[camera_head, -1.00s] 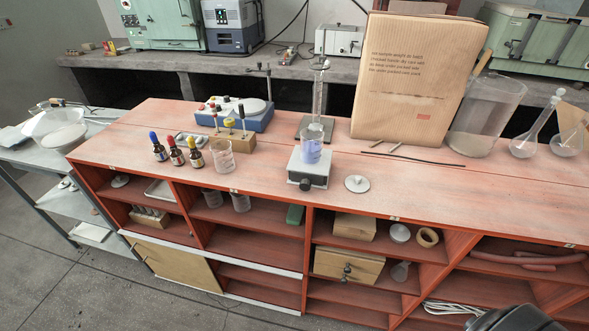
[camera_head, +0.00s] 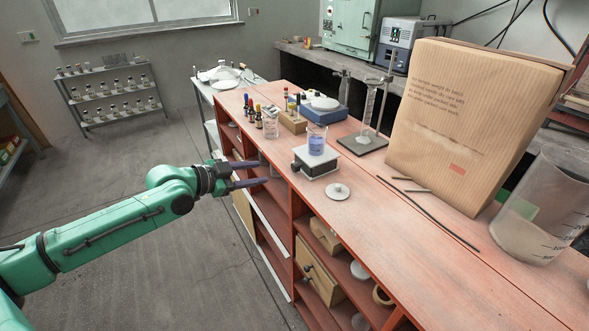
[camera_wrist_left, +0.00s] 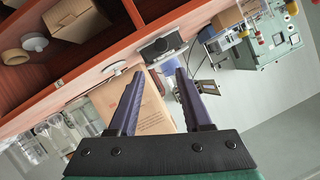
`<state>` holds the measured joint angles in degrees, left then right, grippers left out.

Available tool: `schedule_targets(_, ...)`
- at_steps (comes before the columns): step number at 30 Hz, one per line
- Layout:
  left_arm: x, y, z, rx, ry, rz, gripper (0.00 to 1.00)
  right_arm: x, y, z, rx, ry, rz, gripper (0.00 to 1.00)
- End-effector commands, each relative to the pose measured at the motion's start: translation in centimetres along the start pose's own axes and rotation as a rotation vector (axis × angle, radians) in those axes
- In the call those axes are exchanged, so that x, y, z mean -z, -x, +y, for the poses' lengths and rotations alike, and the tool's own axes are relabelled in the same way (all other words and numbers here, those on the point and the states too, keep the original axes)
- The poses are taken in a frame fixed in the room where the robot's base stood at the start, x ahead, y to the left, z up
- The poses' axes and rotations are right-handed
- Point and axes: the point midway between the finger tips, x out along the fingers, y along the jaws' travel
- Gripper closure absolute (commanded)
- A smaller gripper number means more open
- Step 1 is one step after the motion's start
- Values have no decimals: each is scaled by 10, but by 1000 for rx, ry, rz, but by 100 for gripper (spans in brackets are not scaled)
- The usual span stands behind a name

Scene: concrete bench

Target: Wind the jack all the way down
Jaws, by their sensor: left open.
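The jack (camera_head: 315,163) is a small block with a pale top and a dark front. It stands near the front edge of the red bench top, with a beaker of blue liquid (camera_head: 317,141) on it. Its dark front faces my left gripper in the left wrist view (camera_wrist_left: 161,47), where the knob is hard to make out. My left gripper (camera_head: 264,171) is open and empty, off the bench front and left of the jack, apart from it. Its two dark fingers (camera_wrist_left: 158,75) point toward the jack side. My right gripper is out of view.
Dropper bottles (camera_head: 258,119), an empty beaker (camera_head: 271,128) and a glass cylinder on a stand (camera_head: 367,107) are nearby. A large carton (camera_head: 470,120) stands to the right. The floor before the bench is clear.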

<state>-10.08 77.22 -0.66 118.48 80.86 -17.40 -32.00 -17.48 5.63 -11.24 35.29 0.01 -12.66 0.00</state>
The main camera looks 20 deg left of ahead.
Motion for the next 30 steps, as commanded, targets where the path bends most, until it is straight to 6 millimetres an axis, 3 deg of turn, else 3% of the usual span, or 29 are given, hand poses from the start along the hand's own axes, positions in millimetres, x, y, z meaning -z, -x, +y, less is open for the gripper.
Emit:
schedule_targets(7,5,-26,3,-6,-4,11,51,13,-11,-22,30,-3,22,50)
schedule_targets(21,5,-130,3,-6,1,5,51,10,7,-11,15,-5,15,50)
schedule_targets(30,3,-141,4,-7,-3,3,51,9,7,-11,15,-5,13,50)
